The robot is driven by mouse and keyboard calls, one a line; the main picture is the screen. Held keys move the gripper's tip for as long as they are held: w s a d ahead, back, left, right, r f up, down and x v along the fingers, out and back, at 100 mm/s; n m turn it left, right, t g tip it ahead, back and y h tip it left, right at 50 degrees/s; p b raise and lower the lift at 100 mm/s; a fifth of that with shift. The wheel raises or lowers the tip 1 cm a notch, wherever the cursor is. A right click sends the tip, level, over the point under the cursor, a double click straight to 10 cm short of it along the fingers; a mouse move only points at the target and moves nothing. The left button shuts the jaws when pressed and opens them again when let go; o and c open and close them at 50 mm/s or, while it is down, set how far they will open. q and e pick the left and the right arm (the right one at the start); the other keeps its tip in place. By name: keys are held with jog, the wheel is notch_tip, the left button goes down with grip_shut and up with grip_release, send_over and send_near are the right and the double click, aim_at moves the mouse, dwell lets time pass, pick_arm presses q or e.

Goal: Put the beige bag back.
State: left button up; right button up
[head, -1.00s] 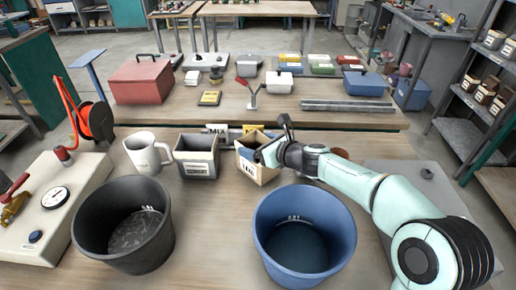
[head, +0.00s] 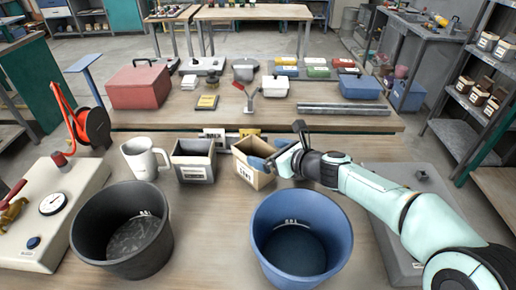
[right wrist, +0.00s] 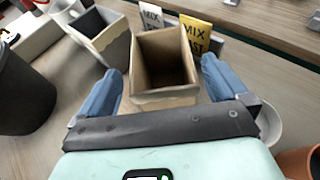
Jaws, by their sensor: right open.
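The beige bag (head: 256,178) is an open-topped, box-shaped bag standing upright on the near bench, right of the dark grey bag. My right gripper (head: 277,152) is at its right side in the head view. In the right wrist view, the bag (right wrist: 165,96) stands ahead of the open gripper (right wrist: 160,66), with one blue finger toward each side. The bag looks empty inside. I cannot tell whether the fingers touch it. My left gripper is not in view.
A dark grey bag (head: 195,174) and white mug (head: 143,162) stand left of the beige bag. A black bucket (head: 92,252) and blue bucket (head: 331,262) stand in front. White and yellow cards (right wrist: 196,38) stand close behind. A grey plate (head: 400,180) lies right, under my arm.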

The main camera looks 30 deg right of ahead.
jog(key=p+v, duration=0.1)
jog(key=v, duration=0.4)
jog(key=shift+s+d+r, duration=0.1)
jog(key=shift+s+d, duration=0.05)
jog(key=shift+s, duration=0.25)
jog(key=shift+r, duration=0.1)
